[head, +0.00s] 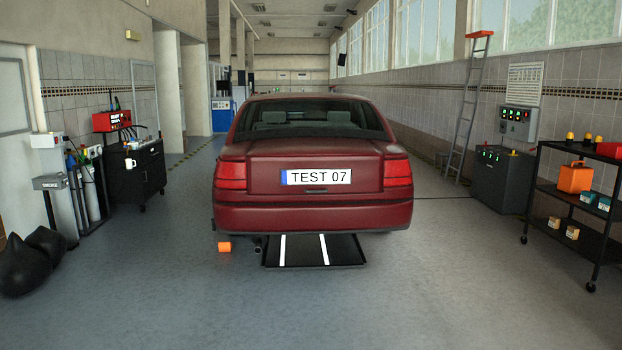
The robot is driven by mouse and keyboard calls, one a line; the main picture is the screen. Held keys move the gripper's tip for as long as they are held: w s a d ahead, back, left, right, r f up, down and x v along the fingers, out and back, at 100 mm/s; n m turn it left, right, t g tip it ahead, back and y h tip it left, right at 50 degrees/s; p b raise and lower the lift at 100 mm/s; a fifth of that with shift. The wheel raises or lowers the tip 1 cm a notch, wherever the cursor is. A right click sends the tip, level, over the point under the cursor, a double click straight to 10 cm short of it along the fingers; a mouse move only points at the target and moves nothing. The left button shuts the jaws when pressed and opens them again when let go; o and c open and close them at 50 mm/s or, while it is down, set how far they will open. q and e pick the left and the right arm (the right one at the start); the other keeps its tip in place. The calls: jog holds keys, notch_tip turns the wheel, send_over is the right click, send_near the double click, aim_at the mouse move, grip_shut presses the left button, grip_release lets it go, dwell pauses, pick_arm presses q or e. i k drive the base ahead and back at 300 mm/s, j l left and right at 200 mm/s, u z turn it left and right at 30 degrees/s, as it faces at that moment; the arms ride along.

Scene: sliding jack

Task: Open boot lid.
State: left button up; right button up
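A dark red car (313,217) stands with its rear toward me in the middle of the garage. Its boot lid (260,174) looks shut and carries the plate "TEST 07" (316,177). A small dark handle-like strip (316,191) shows just under the plate. Red tail lights (231,176) sit on both sides of the lid. Neither of my grippers shows in the head view.
A black board with two white stripes (345,250) lies on the floor under the rear bumper, with an orange block (224,247) beside it. A black shelf cart (565,208) stands right; a black cabinet (137,172) stands left.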

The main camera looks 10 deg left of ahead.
aim_at(302, 165)
jog(key=i, duration=6.25)
jog(key=l+u, duration=0.2)
jog(key=u, duration=0.3)
